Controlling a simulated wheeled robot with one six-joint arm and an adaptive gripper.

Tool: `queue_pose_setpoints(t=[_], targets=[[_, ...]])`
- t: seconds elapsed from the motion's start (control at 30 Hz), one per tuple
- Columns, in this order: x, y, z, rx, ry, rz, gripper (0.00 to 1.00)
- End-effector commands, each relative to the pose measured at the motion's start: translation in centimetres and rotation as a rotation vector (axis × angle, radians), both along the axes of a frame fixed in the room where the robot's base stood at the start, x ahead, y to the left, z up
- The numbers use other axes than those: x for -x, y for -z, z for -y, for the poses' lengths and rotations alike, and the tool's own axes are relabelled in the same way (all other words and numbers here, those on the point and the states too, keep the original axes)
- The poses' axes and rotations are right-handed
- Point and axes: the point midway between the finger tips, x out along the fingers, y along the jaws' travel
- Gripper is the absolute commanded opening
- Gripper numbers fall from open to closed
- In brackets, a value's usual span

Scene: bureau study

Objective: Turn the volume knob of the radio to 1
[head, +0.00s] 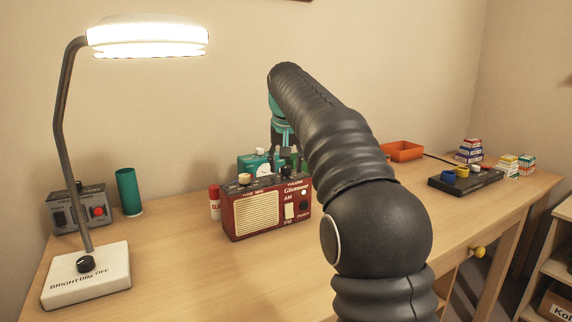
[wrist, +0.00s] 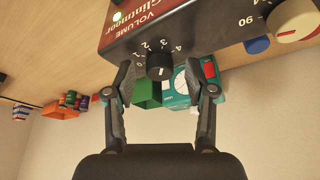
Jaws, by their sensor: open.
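The red radio (head: 265,212) stands on the desk with a dark top panel, a cream speaker grille and AM/FM markings. Its black volume knob (wrist: 159,67) sits by the word VOLUME and a ring of white digits in the wrist view, which shows the radio upside down. I cannot tell which digit the knob's mark points to. My gripper (wrist: 166,80) is open, with one finger on each side of the knob and visible gaps between. In the head view my arm comes over from the right, and the gripper hangs above the radio's top, partly hidden.
A cream tuning knob (wrist: 293,18) is on the same panel. Behind the radio are a teal box (head: 250,163) and a green container (wrist: 146,92). A red-capped bottle (head: 214,203) stands close to its left. The lamp (head: 88,275) is at left; the desk front is clear.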

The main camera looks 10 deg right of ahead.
Motion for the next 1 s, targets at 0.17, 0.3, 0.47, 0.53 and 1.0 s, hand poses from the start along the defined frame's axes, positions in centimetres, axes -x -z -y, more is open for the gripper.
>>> queue_pose_setpoints(t=[0.17,0.3,0.47,0.53,1.0], targets=[[-0.08,0.22,0.02,0.0,0.0,-0.001,0.55],[-0.07,0.2,0.02,0.0,0.0,-0.001,0.52],[-0.06,0.19,0.02,0.0,0.0,-0.001,0.12],[-0.07,0.19,0.01,0.0,0.0,-0.001,0.0],[-0.04,0.2,0.15,0.0,-0.093,-0.001,0.0]])
